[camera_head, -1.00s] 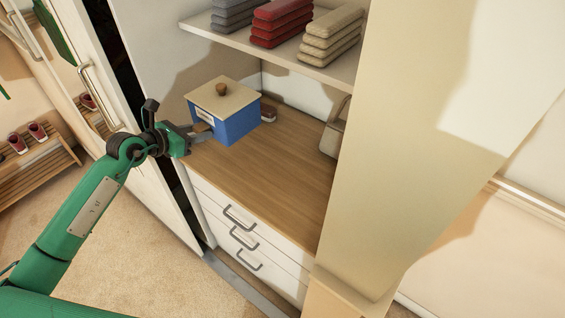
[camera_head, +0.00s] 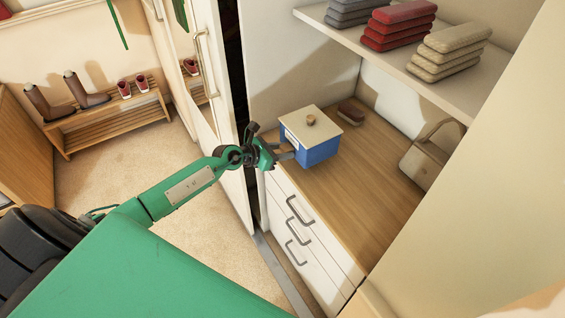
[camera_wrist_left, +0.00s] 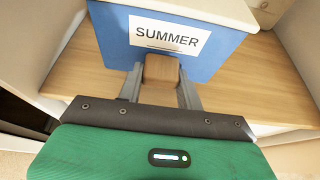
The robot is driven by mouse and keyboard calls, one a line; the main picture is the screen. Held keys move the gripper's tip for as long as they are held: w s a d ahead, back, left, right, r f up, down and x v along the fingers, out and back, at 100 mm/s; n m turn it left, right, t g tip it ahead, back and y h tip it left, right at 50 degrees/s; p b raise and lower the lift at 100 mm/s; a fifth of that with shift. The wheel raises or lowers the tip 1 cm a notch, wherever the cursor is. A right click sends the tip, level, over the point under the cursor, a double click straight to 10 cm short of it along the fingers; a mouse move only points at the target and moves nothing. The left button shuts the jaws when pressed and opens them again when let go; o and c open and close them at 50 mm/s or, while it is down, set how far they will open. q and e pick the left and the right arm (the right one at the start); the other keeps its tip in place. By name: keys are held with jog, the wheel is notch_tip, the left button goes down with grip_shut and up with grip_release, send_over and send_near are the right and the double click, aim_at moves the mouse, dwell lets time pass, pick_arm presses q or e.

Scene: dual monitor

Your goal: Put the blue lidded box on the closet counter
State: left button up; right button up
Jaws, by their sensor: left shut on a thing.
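The blue lidded box (camera_head: 318,148) has a cream lid with a round wooden knob. It is at the left front part of the wooden closet counter (camera_head: 365,195), and I cannot tell for sure whether its base touches the wood. My left gripper (camera_head: 288,154) reaches in from the left at the box's front. In the left wrist view, the gripper (camera_wrist_left: 161,88) is shut on the wooden handle of the box (camera_wrist_left: 205,66), below a white label reading "SUMMER". My right gripper is not in view.
A tan bag (camera_head: 428,155) and a dark red brush-like item (camera_head: 351,111) stand on the counter. A shelf (camera_head: 400,60) with folded stacks hangs above. Drawers with metal handles (camera_head: 300,210) are below. A white door (camera_head: 222,110) stands left, and bare counter lies right of the box.

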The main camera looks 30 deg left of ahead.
pick_arm(q)
jog(key=shift+f, duration=0.75)
notch_tip(320, 180, down, 4)
jog(key=shift+r+b, duration=0.15)
jog(key=shift+b, duration=0.4)
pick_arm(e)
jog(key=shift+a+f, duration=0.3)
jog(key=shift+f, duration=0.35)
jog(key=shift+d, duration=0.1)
pick_arm(q)
jog(key=shift+f, duration=0.2)
jog(key=o, duration=1.2)
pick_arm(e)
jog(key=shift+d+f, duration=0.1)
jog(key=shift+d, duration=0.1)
pick_arm(q)
jog(key=shift+r, duration=0.1)
